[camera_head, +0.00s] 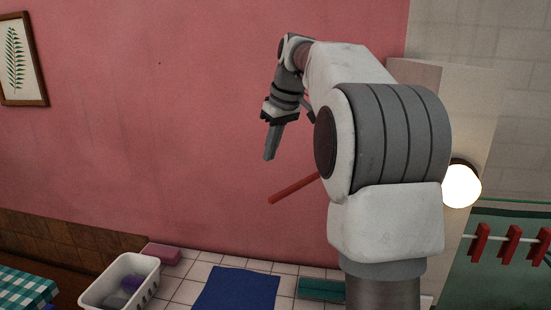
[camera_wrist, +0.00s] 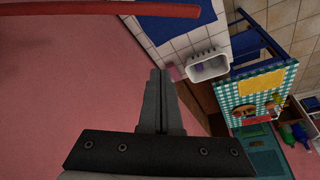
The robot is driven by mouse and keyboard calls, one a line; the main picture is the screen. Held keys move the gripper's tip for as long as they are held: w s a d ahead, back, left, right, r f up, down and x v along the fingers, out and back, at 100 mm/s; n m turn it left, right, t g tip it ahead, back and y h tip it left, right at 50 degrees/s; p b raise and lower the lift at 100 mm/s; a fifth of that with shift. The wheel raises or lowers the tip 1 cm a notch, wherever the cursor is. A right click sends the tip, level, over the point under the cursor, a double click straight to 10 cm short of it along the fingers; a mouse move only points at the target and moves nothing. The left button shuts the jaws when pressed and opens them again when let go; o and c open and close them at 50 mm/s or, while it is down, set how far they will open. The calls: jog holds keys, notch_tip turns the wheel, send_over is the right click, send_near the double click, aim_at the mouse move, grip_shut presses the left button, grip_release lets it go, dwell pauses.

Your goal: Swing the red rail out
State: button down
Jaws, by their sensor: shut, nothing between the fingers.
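The red rail (camera_head: 293,188) sticks out to the left from behind my arm in the head view, in front of the pink wall. Its right end is hidden by my arm. In the wrist view the red rail (camera_wrist: 130,8) runs along the top edge, apart from the fingers.
A white basket (camera_head: 122,283), a pink block (camera_head: 162,253) and a blue mat (camera_head: 236,290) lie on or by the tiled counter below. Red clips (camera_head: 512,244) hang on a line at the right beside a lit lamp (camera_head: 461,185). The space left of my gripper is clear.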

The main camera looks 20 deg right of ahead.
notch_tip(320, 180, down, 8)
jog(key=s, duration=0.1)
jog(key=shift+d, duration=0.25)
jog(key=shift+s, duration=0.1)
dwell(0.3)
jog(key=s+d+n+b, duration=0.1)
jog(key=s+d+b, duration=0.2)
jog(key=s+d, duration=0.4)
jog(key=s, duration=0.4)
jog(key=shift+s+n, duration=0.25)
jog(key=shift+n, duration=0.05)
jog(key=shift+w+a, duration=0.1)
jog(key=shift+a, duration=0.05)
